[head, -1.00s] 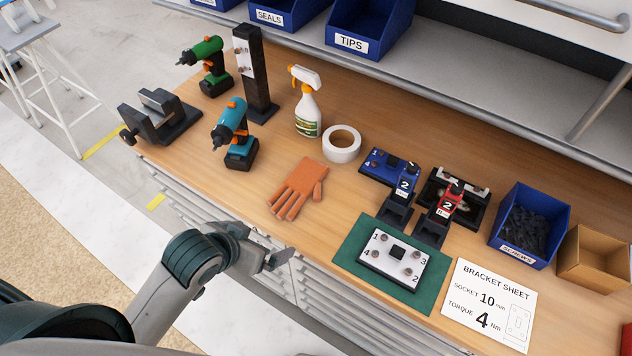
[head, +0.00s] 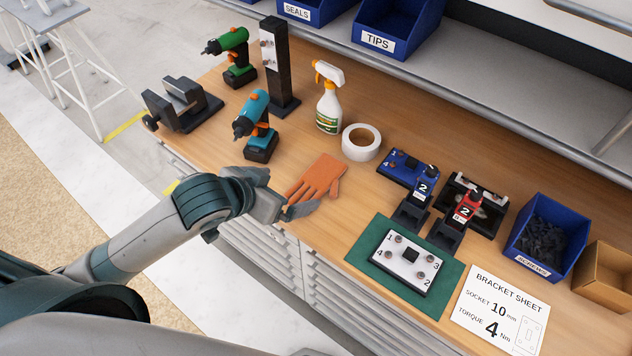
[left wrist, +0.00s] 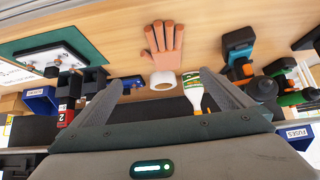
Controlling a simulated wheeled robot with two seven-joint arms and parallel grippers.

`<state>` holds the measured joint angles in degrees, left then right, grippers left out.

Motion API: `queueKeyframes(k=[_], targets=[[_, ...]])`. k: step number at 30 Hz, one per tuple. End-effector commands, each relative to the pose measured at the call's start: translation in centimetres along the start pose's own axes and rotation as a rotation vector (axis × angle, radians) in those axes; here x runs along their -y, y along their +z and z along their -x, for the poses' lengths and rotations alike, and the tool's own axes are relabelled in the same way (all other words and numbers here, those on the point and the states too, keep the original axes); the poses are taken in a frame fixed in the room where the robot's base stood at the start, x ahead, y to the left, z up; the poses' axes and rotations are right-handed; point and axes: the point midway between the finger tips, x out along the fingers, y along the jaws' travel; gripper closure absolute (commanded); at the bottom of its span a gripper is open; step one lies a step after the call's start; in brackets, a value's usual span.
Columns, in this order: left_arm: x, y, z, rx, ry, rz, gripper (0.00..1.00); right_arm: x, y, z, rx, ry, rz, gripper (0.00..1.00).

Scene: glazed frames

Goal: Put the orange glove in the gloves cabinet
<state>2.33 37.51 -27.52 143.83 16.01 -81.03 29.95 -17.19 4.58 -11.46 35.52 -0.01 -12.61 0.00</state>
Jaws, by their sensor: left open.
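The orange glove (head: 318,178) lies flat on the wooden workbench, near its front edge. Its fingers point toward the front left, where my left gripper (head: 297,203) is at the bench edge, beside the fingertips. The gripper partly overlaps the glove in the head view. In the left wrist view the glove (left wrist: 164,45) shows whole, ahead of the two spread fingers of the left gripper (left wrist: 168,92). The jaws are open and empty. My right gripper is out of view. No cabinet marked for gloves shows in these frames.
A tape roll (head: 361,142), a spray bottle (head: 328,100) and a teal drill (head: 256,125) stand around the glove. A green mat (head: 362,258) with a plate lies to its right. Slatted drawer fronts (head: 262,258) are below the bench edge.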

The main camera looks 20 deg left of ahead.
Motion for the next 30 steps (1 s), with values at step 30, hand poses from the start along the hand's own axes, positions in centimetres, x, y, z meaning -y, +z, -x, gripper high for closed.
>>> queueKeyframes(k=[30], targets=[[0.0, -0.1, -11.4, 0.002, -0.001, 0.001, 0.00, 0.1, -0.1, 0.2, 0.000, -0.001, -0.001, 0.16]])
